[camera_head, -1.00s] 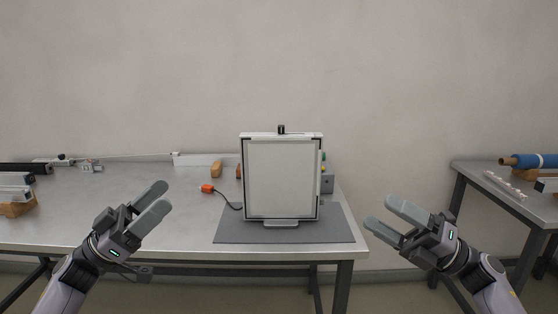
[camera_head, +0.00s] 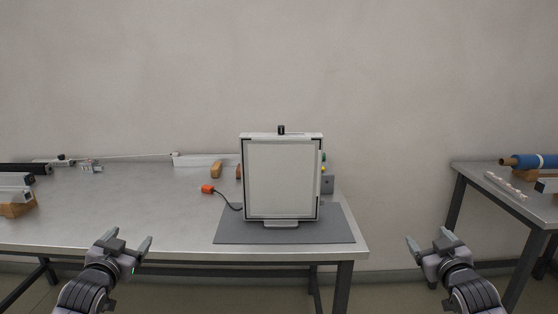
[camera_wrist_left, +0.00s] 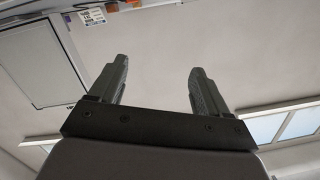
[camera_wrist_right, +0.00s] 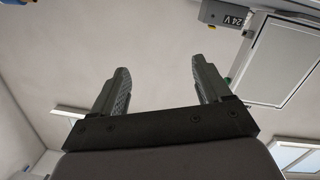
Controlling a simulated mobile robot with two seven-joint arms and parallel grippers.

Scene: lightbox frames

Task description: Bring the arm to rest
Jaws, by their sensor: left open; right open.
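My left gripper (camera_head: 128,240) is open and empty, low at the left in front of the table's front edge. Its two spread fingers also show in the left wrist view (camera_wrist_left: 155,80), with nothing between them. My right gripper (camera_head: 428,240) is open and empty, low at the right in front of the gap between the two tables. Its fingers show apart in the right wrist view (camera_wrist_right: 160,85). Neither gripper touches anything. A white lightbox frame (camera_head: 281,180) stands upright on a grey mat (camera_head: 235,232), between and beyond the grippers.
The metal table (camera_head: 120,215) has a bare middle left of the mat. An orange plug (camera_head: 207,188) on a dark cable lies there. Aluminium profiles (camera_head: 15,183) lie at the far left. A second table (camera_head: 500,200) at right bears a blue roll (camera_head: 540,161).

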